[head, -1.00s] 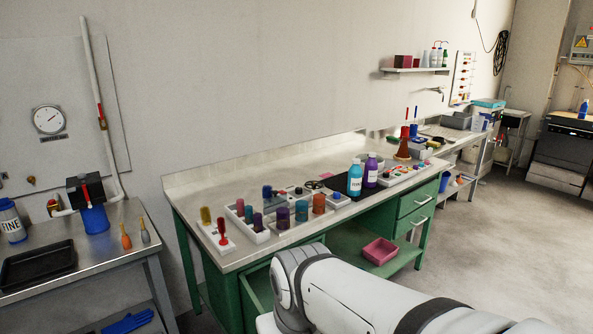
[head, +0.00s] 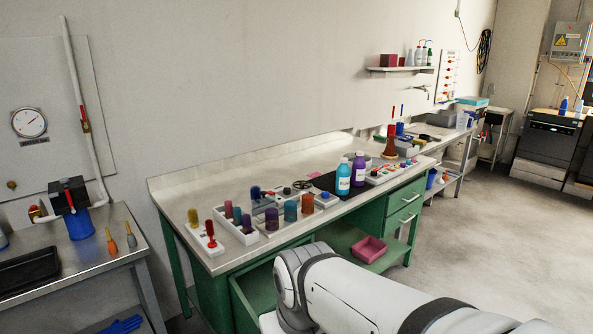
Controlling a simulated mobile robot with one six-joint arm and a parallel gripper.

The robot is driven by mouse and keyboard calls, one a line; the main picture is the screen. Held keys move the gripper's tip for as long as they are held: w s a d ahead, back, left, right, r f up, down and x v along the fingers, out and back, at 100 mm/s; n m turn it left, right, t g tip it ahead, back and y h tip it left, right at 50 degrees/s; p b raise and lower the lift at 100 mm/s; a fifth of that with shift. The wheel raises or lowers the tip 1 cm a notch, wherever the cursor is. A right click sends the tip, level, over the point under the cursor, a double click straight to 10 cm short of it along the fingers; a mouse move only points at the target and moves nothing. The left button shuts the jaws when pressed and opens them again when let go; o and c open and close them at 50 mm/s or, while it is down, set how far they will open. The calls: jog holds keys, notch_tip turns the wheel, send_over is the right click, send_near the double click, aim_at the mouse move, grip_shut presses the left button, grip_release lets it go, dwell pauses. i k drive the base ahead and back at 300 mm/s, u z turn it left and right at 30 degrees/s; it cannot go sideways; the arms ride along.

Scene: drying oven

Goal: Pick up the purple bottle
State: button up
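The purple bottle (head: 358,168) stands upright on a dark mat (head: 326,183) on the green workbench (head: 180,186). A light blue bottle (head: 343,177) stands just to its left and slightly nearer, close beside it. My arm shows at the bottom of the head view, in front of the bench. My gripper is not in the picture.
Left of the mat stand white trays (head: 246,238) with several coloured cylinders and brushes. A control panel with buttons (head: 388,172) lies right of the purple bottle. A brown cone (head: 391,147) stands behind it. Open floor lies right.

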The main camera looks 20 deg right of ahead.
aim_at(358, 163)
jog(key=z, duration=2.05)
jog(key=i, duration=2.45)
jog(key=u, duration=2.05)
jog(key=i, duration=1.05)
